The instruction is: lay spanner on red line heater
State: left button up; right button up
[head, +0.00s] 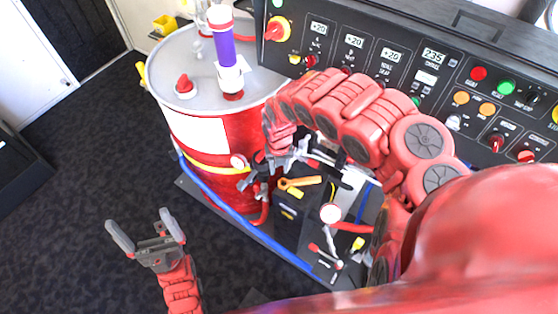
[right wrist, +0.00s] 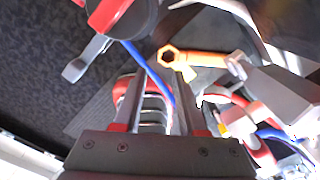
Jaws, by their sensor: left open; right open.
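An orange-yellow spanner (head: 299,183) lies over the dark equipment beside the red drum in the head view. In the right wrist view the spanner (right wrist: 198,57) shows its ring end, beyond and to the right of my fingers. My right gripper (right wrist: 157,85) is open, with no spanner between its fingers; in the head view its arm partly hides it near the drum. My left gripper (head: 141,224) is open and empty over the dark floor, left of the drum. A black box (head: 288,218) stands below the spanner; I cannot tell whether it is the red line heater.
The red drum (head: 205,135) carries a purple-and-white pump (head: 222,45). A control panel (head: 440,75) stands behind my right arm. Hoses and fittings crowd the right side; the floor at left is clear.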

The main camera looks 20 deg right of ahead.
jog(key=shift+r+p, duration=0.3)
jog(key=shift+r, duration=1.35)
